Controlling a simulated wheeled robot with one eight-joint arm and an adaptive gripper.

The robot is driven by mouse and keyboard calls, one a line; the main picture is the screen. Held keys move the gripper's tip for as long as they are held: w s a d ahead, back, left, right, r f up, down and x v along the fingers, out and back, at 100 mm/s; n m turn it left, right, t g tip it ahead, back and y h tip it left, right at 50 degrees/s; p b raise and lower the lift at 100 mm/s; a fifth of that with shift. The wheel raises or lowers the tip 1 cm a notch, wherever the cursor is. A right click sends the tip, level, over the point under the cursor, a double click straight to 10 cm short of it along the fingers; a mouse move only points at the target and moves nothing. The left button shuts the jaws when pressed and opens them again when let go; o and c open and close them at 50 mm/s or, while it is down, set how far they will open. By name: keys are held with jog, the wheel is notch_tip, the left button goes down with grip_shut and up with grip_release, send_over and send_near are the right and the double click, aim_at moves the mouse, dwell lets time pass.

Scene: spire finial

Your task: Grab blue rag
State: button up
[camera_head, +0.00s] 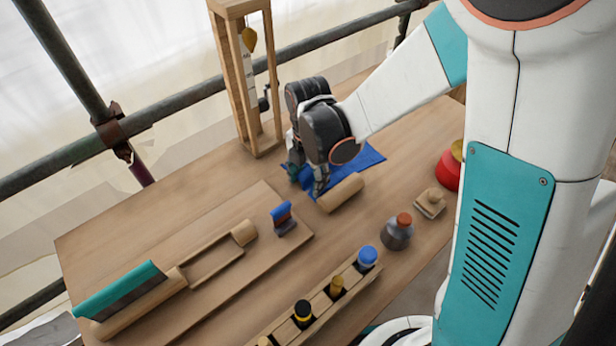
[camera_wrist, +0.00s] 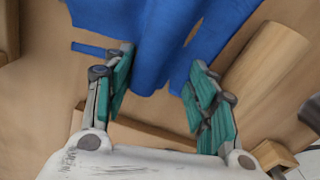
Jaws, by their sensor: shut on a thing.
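The blue rag (camera_head: 362,162) lies on the wooden table, partly hidden behind my gripper in the head view. In the wrist view the rag (camera_wrist: 160,40) fills the top middle, with a raised fold running toward the fingers. My gripper (camera_head: 307,178) points down at the rag's near left part. In the wrist view my gripper (camera_wrist: 158,90) has its teal fingers on either side of the fold, shut on the rag. The exact contact at the fingertips is hard to see.
A wooden cylinder (camera_head: 341,193) lies close beside the rag. A wooden frame (camera_head: 262,130) stands behind left. A grey jar (camera_head: 397,232), a small wooden block (camera_head: 430,203) and a red pot (camera_head: 449,170) stand to the right. A bottle rack (camera_head: 318,310) is at the front.

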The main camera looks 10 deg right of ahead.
jog(key=shift+r+p, duration=0.3)
jog(key=shift+r, duration=0.05)
jog(key=shift+c, duration=1.2)
notch_tip(320, 180, up, 3)
jog(key=shift+r+p, duration=0.1)
jog(key=shift+p, duration=1.05)
grip_shut()
notch_tip(320, 180, up, 8)
jog(key=p, duration=0.5)
jog(key=shift+w, duration=0.1)
notch_tip(320, 180, up, 9)
jog(key=p, duration=0.6)
jog(key=shift+p, duration=0.4)
